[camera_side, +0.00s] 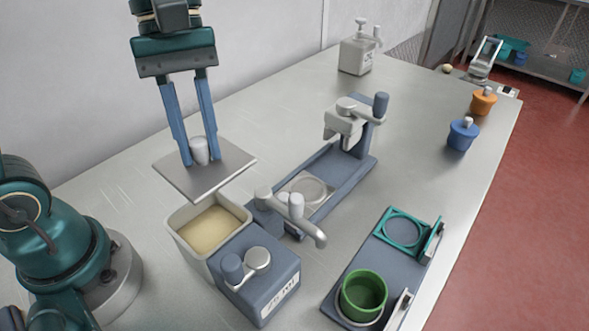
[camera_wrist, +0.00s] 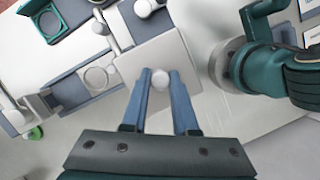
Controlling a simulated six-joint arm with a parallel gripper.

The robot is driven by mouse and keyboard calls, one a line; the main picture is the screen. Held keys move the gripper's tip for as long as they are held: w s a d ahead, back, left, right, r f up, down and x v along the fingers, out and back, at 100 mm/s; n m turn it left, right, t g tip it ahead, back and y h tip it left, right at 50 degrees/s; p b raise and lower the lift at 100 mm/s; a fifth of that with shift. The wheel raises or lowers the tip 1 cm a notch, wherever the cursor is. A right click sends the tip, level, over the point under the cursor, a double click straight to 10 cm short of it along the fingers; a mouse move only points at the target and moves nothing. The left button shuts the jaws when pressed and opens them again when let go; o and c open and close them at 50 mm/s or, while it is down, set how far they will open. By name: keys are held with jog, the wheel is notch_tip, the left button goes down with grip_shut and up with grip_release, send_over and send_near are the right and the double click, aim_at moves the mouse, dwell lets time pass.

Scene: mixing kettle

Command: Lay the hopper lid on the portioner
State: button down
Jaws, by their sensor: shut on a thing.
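The hopper lid (camera_side: 184,182) is a flat grey square plate with a pale knob. It also shows in the wrist view (camera_wrist: 150,48). My gripper (camera_side: 201,155) is shut on the lid's knob and holds the lid level or nearly so, above and a little behind the hopper. In the wrist view, the two blue fingers of my gripper (camera_wrist: 160,78) stand on either side of the round knob. The portioner (camera_side: 255,277) is a blue-grey box with a knob, a spout and a cream-filled open hopper (camera_side: 179,238) at its left. In the wrist view the lid hides the hopper.
A blue-grey press stand (camera_side: 338,168) is right of the lid. A tray with a green cup (camera_side: 363,294) and a teal ring (camera_side: 404,226) lies at front right. Blue (camera_side: 462,135) and orange (camera_side: 483,102) pots stand near the right table edge. The left rear table is clear.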

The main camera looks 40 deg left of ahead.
aim_at(195, 182)
jog(key=shift+s+d+r, duration=0.2)
jog(key=shift+s, duration=0.3)
jog(key=shift+s+d+r, duration=0.15)
jog(key=shift+s, duration=0.3)
jog(key=shift+s+f, duration=0.2)
jog(key=shift+f, duration=2.65)
jog(key=shift+f, duration=0.4)
jog(key=shift+f, duration=1)
jog(key=shift+f, duration=0.2)
jog(key=shift+c, duration=0.6)
grip_release()
